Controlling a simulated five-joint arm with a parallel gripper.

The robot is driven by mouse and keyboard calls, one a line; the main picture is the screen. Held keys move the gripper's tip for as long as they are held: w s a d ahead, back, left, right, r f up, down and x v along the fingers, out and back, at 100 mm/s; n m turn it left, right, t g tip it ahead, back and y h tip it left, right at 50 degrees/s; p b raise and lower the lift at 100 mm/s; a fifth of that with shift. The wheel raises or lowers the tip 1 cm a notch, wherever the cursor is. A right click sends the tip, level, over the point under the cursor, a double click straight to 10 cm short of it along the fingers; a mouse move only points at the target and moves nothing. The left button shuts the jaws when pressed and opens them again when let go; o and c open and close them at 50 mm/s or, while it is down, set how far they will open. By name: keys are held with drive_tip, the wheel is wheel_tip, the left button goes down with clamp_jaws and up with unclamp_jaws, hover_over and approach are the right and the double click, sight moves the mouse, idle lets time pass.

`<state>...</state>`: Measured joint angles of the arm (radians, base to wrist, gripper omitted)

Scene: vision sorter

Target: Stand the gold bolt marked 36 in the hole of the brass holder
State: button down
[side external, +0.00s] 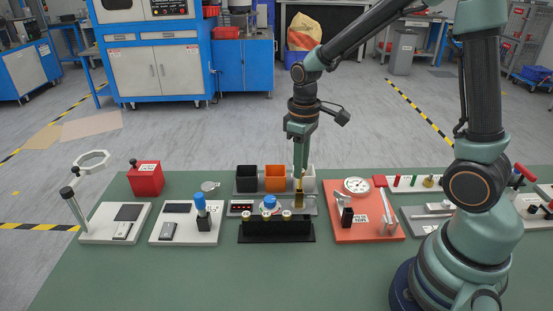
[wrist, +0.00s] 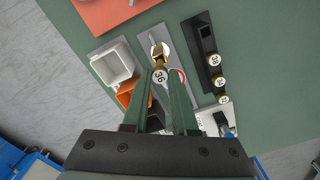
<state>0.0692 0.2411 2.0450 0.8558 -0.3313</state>
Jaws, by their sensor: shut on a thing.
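The gold bolt marked 36 (wrist: 159,77) is between my gripper's fingertips (wrist: 165,84), its numbered head facing the wrist camera. In the side view my gripper (side external: 300,175) points down over the brass holder (side external: 299,201), which stands on the right part of a grey plate. The holder also shows just beyond the bolt head in the wrist view (wrist: 160,57). My gripper is shut on the bolt. The bolt's lower end and the holder's hole are hidden, so I cannot tell whether the bolt is in the hole.
A black rack (side external: 277,232) stands in front of the grey plate and holds other gold-headed bolts, two marked 38 (wrist: 212,60) and 34 (wrist: 218,82). Black (side external: 246,178), orange (side external: 275,179) and white (wrist: 116,64) bins stand behind. A red plate with a dial (side external: 357,185) is at the right.

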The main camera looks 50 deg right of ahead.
drive_tip(key=shift+f, duration=1.7)
drive_tip(key=shift+c, duration=1.1)
unclamp_jaws()
drive_tip(key=shift+r, duration=0.15)
drive_tip(key=shift+r, duration=3.9)
drive_tip(key=s+a+r+m+t, duration=0.2)
drive_tip(key=s+r+t, duration=0.3)
drive_tip(key=s+r, duration=0.3)
drive_tip(key=shift+s+a+r+m+t, duration=0.15)
drive_tip(key=shift+a+r+m+t, duration=0.15)
drive_tip(key=shift+r+m, duration=0.2)
